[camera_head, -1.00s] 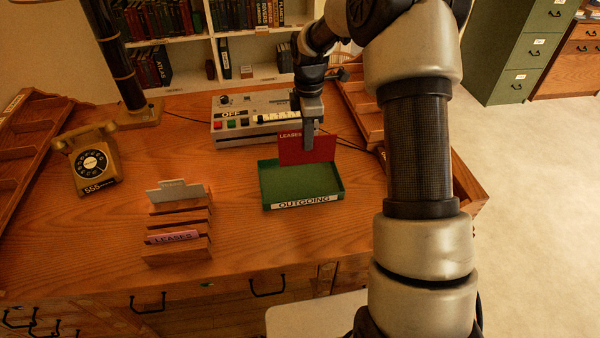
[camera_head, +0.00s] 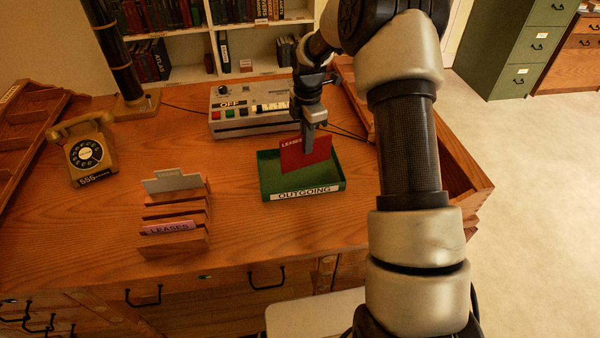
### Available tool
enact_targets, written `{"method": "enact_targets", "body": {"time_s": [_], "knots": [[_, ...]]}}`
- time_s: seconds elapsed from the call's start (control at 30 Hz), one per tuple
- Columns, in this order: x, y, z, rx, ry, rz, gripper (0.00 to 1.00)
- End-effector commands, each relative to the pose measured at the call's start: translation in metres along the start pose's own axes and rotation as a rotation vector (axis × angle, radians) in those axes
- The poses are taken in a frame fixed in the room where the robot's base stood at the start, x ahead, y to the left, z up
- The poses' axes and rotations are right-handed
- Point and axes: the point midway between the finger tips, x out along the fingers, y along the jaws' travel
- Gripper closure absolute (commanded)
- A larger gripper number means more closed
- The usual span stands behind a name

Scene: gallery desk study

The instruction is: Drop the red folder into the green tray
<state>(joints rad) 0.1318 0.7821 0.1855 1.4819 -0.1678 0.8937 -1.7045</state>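The red folder (camera_head: 318,151), labelled LEASES, stands upright and slightly tilted over the green tray (camera_head: 274,184). The tray has a label reading OUTGOING on its front wall. The folder's lower edge appears inside the tray's outline; I cannot tell whether it touches the floor of the tray. My gripper (camera_head: 308,143) points down at the folder's upper edge and appears shut on it. A finger shows in front of the red face; the other finger is hidden behind the folder.
A wooden rack (camera_head: 172,238) with a pink LEASES folder (camera_head: 168,228) and a grey folder (camera_head: 172,181) stands left of the tray. A control box (camera_head: 232,126) marked OFF sits behind the tray. A telephone (camera_head: 84,150) stands at far left. Desk between rack and tray is clear.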

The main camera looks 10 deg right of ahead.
Motion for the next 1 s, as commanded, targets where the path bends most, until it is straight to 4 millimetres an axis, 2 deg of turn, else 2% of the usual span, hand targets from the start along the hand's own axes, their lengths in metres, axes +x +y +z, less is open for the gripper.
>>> {"method": "enact_targets", "body": {"time_s": [0.17,0.3,0.33,0.67,0.83,1.0], "knots": [[-0.001,0.0,0.0,0.0,0.0,0.0,1.0],[-0.001,0.0,0.0,0.0,0.0,0.001,0.75],[-0.001,0.0,0.0,0.0,0.0,0.001,0.74],[-0.004,0.0,0.0,0.001,0.0,0.002,0.74],[-0.028,0.001,0.001,0.001,-0.001,0.004,0.74],[-0.07,0.001,0.0,0.001,-0.002,0.007,0.74]]}}
